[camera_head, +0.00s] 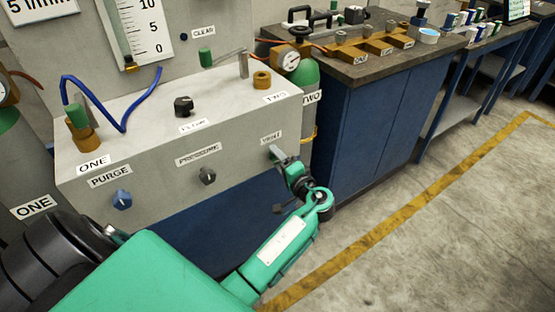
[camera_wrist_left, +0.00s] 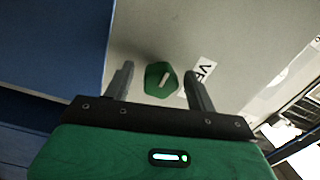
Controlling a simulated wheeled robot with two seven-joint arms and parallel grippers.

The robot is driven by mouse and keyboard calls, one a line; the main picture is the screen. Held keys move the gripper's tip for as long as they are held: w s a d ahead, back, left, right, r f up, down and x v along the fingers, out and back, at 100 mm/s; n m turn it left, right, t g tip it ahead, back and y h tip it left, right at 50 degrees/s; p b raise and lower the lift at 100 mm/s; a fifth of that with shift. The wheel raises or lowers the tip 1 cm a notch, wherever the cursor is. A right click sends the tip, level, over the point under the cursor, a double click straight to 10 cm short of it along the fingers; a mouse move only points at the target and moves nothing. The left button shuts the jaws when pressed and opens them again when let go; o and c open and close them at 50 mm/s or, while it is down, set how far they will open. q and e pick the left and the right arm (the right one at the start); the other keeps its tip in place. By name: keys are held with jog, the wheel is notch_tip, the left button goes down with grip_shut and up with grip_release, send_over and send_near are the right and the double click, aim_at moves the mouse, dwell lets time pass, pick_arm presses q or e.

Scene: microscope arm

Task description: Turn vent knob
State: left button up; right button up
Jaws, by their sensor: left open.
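The vent knob is green with a pale mark on its face; it shows in the left wrist view (camera_wrist_left: 161,80) on the grey panel, beside a partly cut-off label (camera_wrist_left: 200,72). My left gripper (camera_wrist_left: 158,74) is open, with one finger on each side of the knob and visible gaps between. In the head view my left gripper (camera_head: 279,154) is at the right end of the grey box's front (camera_head: 150,185), just below the VENT label (camera_head: 271,138). There the gripper hides the knob. My right gripper is not in view.
The box front also carries a blue PURGE knob (camera_head: 122,200) and a dark PRESSURE knob (camera_head: 207,176). A green cylinder marked TWO (camera_head: 305,75) stands at the box's right end. A blue cabinet (camera_head: 365,130) is further right. The floor (camera_head: 430,225) is clear.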

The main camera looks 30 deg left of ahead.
pick_arm(q)
jog(key=v, duration=1.3)
jog(key=shift+d, duration=0.2)
jog(key=shift+s+f, duration=0.15)
